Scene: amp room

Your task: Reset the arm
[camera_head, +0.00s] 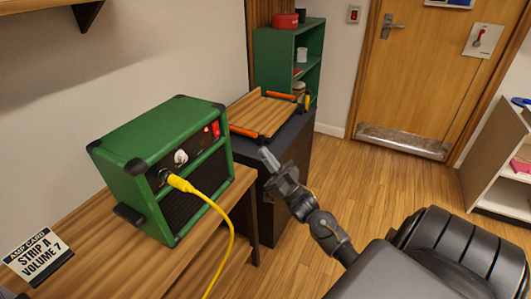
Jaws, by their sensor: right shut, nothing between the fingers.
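My right gripper (268,158) is in the middle of the head view, at the end of my dark right arm, which comes in from the lower right. It is shut with nothing held. In the picture it shows just right of the green amp (130,150), apart from it and in front of the dark cabinet. The amp stands on a wooden table with a yellow cable (215,205) plugged into its front panel. A red switch and a pale knob show on that panel. My left gripper is out of view.
A dark cabinet (290,150) bears a wooden board with orange-handled clamps. A green shelf (272,62), door (415,75) and white shelf unit (500,160) stand beyond. Floor before the door is clear.

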